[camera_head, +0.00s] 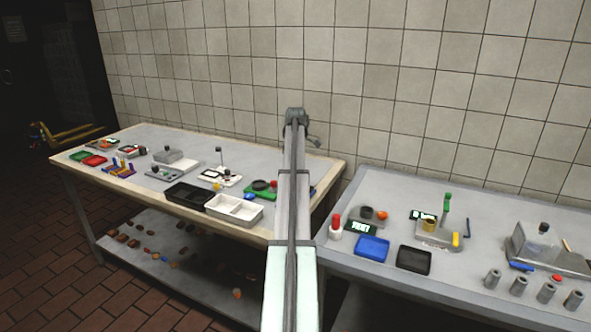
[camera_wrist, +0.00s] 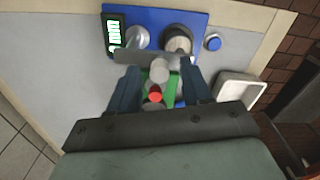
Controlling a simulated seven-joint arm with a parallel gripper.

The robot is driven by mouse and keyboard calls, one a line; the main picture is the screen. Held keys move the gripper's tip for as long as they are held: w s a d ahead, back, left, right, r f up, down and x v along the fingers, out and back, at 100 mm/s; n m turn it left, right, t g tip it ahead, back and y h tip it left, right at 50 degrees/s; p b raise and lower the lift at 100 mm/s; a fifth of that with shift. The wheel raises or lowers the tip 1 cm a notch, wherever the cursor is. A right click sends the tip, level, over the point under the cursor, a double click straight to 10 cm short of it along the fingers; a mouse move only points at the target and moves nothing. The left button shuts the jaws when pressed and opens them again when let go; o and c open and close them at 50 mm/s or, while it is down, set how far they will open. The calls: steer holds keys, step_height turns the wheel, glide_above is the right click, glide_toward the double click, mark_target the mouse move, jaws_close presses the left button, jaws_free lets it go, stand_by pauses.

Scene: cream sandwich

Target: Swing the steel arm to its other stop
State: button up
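In the wrist view a blue base plate (camera_wrist: 198,19) lies on the table. On it are a metal post (camera_wrist: 137,38) and a darker round fitting (camera_wrist: 178,40). A grey steel bar (camera_wrist: 135,56), which looks like the steel arm, lies across in front of them, with a pale upright knob (camera_wrist: 160,70) near its middle. My gripper (camera_wrist: 159,78) is open, its dark fingers apart on either side of the knob, with gaps showing. Whether the bar rests on a stop is not clear. In the head view my arm hides most of this device.
A lit green display (camera_wrist: 114,34), a blue button (camera_wrist: 213,42) and a white tray (camera_wrist: 238,90) are nearby. A green part (camera_wrist: 171,92) and red tip (camera_wrist: 155,97) show between the fingers. In the head view other devices and trays crowd the left table (camera_head: 130,136) and right table (camera_head: 390,190).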

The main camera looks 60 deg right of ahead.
steer(key=shift+r, duration=0.1)
step_height(320, 180, up, 14)
stand_by(0.7)
steer(key=shift+w+f, duration=0.1)
steer(key=shift+f, duration=0.1)
stand_by(0.3)
